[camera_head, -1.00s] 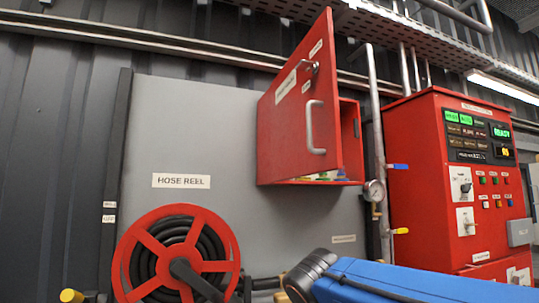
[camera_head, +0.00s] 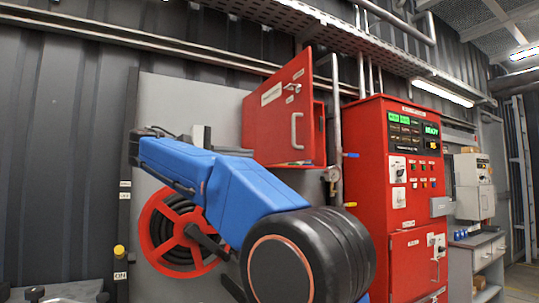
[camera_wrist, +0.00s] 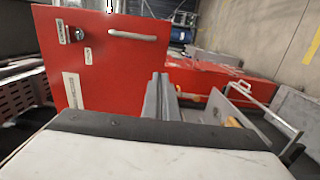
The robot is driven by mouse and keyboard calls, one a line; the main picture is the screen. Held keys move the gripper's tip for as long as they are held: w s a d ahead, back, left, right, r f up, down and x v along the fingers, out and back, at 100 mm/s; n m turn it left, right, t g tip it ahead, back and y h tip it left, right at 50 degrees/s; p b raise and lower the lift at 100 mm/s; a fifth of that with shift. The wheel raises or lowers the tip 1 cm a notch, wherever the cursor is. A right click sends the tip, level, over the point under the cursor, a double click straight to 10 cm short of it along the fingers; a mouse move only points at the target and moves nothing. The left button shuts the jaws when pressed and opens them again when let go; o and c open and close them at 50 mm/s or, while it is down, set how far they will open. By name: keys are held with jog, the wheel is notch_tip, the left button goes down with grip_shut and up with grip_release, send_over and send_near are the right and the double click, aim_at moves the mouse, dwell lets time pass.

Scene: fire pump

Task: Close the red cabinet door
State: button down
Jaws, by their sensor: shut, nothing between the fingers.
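The red cabinet door (camera_head: 278,123) stands ajar in the head view, with its handle (camera_head: 296,128) and a key lock near its right edge. A narrow part of the red cabinet (camera_head: 319,135) shows to its right, with small bright things at its lower edge. In the wrist view the same door (camera_wrist: 105,70) fills the upper left, turned sideways, with its handle (camera_wrist: 132,36) at the top. My gripper (camera_wrist: 160,92) is shut and empty, its grey fingers just beside the door's edge in the picture. I cannot tell whether they touch it.
A red hose reel (camera_head: 160,245) is on the grey panel, partly behind my blue arm. A vertical pipe (camera_head: 337,125) with a gauge runs right of the cabinet. A red control panel (camera_head: 405,200) stands further right. A grey bench (camera_head: 478,260) stands beyond it.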

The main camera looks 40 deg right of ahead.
send_near(294, 155)
jog(key=x, duration=0.6)
jog(key=shift+s+d, duration=0.15)
dwell(0.3)
